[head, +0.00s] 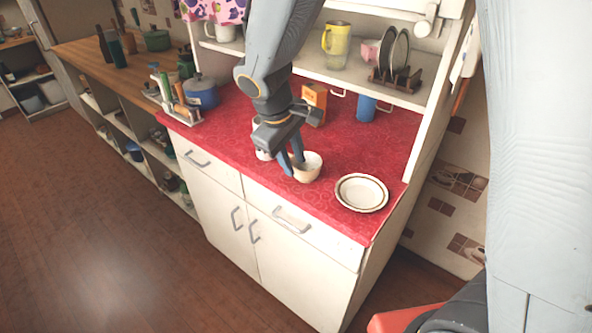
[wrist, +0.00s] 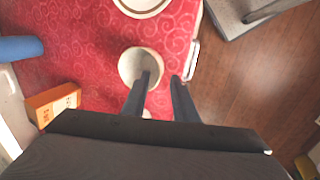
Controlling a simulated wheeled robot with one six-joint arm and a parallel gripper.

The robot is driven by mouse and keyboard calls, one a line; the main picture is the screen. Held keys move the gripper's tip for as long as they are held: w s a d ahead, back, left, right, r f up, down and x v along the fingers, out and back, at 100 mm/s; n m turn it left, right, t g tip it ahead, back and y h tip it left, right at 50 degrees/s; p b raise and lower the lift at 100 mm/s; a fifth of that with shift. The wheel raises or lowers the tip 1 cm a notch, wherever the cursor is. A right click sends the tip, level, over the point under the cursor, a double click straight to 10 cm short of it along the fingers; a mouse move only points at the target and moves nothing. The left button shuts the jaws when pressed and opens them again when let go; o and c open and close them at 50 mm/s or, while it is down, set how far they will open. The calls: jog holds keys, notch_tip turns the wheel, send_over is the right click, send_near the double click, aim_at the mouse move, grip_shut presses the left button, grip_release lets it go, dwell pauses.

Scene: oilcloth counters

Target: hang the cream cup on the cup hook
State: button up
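A cream cup (head: 309,170) stands upright on the red counter near its front edge. It also shows in the wrist view (wrist: 130,66), seen from above into its mouth. My gripper (head: 292,172) points down at the cup with its fingers apart. In the wrist view, one finger of my gripper (wrist: 162,76) overlaps the cup's mouth and the other is outside its right side. I cannot tell whether either finger touches the cup. Pale hooks (head: 337,93) show under the hutch shelf; which one is the cup hook is unclear.
A cream plate (head: 361,193) lies right of the cup. Another pale item (head: 263,155) is partly hidden behind my gripper. An orange box (head: 314,100) and a blue cup (head: 366,108) are at the back. A blue pot (head: 201,93) stands left.

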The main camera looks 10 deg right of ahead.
jog(key=b+v, duration=0.1)
jog(key=v, duration=0.6)
jog(key=s+d+f+m+y, duration=0.1)
jog(key=s+d+f+m, duration=0.1)
jog(key=d, duration=0.3)
jog(key=s+d+f+m, duration=0.3)
jog(key=s+d+m, duration=0.1)
jog(key=d, duration=0.1)
jog(key=s+d+f+m+y, duration=0.1)
jog(key=s+d+f+m, duration=0.2)
jog(key=s+d, duration=0.1)
jog(key=shift+d+g+y, duration=0.3)
jog(key=shift+d+g, duration=0.1)
jog(key=shift+d, duration=0.25)
jog(key=shift+w, duration=0.1)
